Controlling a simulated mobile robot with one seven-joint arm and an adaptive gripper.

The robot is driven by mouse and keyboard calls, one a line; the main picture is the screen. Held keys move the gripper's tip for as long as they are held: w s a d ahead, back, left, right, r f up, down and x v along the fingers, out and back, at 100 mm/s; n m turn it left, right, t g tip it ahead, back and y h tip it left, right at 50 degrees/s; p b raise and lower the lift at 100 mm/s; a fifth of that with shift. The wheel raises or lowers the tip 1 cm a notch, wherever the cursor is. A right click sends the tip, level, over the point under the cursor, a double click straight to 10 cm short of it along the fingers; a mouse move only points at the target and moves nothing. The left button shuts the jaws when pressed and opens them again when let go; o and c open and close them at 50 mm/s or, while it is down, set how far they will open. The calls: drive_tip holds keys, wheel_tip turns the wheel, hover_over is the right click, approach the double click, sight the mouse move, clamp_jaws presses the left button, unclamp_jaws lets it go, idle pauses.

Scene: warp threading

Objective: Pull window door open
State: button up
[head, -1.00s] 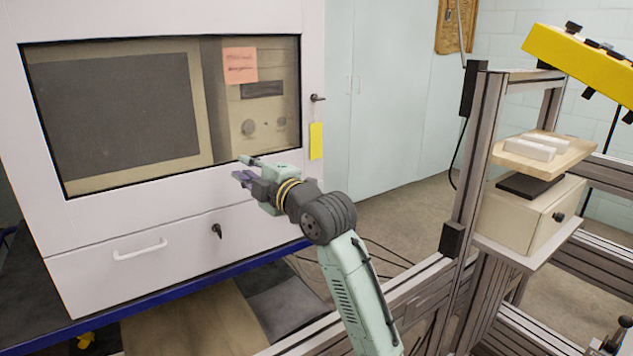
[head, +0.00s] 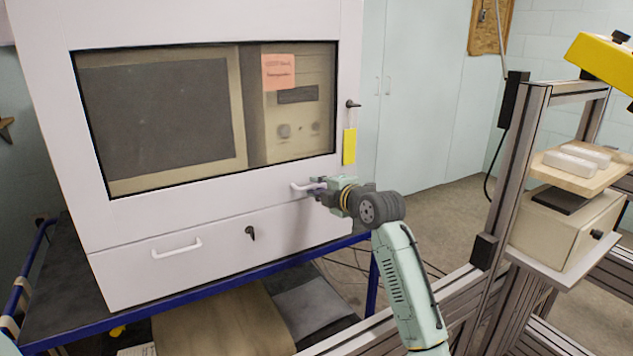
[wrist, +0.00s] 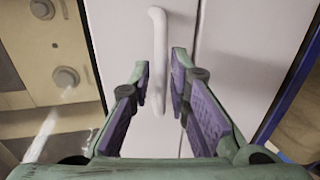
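The window door (head: 190,188) is the white upper door of the cabinet, with a large glass pane. It looks shut. Its white bar handle (head: 302,187) is at the lower right of the door, below the glass. My gripper (head: 316,186) is at the right end of this handle. In the wrist view the handle (wrist: 158,45) runs down between the two purple-padded fingers of my gripper (wrist: 161,85). The fingers are apart, with a gap on the handle's right. I cannot tell whether the left finger touches it.
A lower drawer front (head: 125,270) has its own white handle (head: 177,248) and a dark key (head: 250,232). A dark latch (head: 352,104) and yellow tag (head: 349,146) are at the cabinet's right. A metal frame (head: 510,180) with a small box stands at right. Floor between is open.

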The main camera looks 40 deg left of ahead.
drive_tip(key=shift+w+a+f, duration=0.15)
drive_tip(key=shift+w+a, duration=0.1)
drive_tip(key=shift+a, duration=0.3)
drive_tip(key=shift+c, duration=0.6)
clamp_jaws()
